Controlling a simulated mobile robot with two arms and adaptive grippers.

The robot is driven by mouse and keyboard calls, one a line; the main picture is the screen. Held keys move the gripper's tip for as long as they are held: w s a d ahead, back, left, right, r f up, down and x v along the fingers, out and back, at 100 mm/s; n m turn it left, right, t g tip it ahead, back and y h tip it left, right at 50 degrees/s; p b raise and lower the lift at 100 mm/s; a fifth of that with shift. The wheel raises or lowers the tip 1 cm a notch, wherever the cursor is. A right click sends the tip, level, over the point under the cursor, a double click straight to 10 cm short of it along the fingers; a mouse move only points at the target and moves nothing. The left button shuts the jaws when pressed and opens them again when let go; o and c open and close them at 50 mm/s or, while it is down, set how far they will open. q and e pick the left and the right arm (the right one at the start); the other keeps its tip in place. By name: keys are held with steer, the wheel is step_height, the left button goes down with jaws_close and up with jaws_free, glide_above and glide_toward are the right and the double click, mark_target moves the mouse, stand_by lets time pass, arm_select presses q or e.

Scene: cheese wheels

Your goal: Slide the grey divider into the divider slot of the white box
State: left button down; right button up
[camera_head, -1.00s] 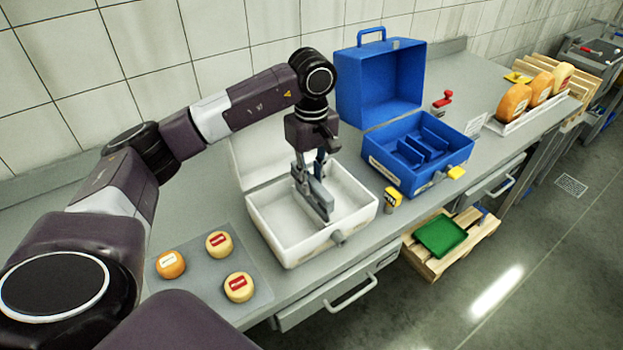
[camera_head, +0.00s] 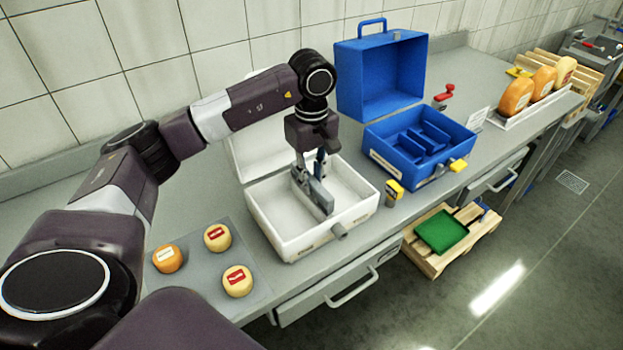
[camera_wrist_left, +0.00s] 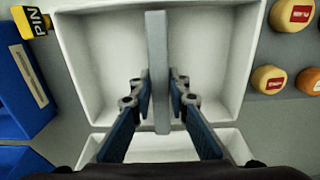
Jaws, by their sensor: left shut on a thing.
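The grey divider (camera_head: 317,197) is a thin flat plate. My left gripper (camera_head: 313,178) is shut on it, with one finger on each side. In the left wrist view, the divider (camera_wrist_left: 158,55) runs straight up the picture between my left fingers (camera_wrist_left: 160,95), across the middle of the white box (camera_wrist_left: 92,60). In the head view, the white box (camera_head: 290,247) stands with its lid (camera_head: 248,150) open at the back. The divider is over or partly inside the box's open interior. The slot and the divider's lower edge are hidden. My right gripper is not in view.
An open blue box (camera_head: 455,155) with inner dividers stands to the right. A yellow stamp (camera_head: 394,190) stands between the boxes. Several small cheese wheels, one of them orange (camera_head: 167,259), lie on a grey mat (camera_head: 205,284) at the front left.

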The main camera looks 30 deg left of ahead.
arm_select(q)
steer(key=shift+f+b, duration=0.35)
steer(key=shift+f, duration=0.25)
steer(key=c, duration=1.8)
jaws_free()
steer(key=shift+r, duration=0.1)
steer(key=shift+o, duration=0.2)
step_height(320, 180, up, 12)
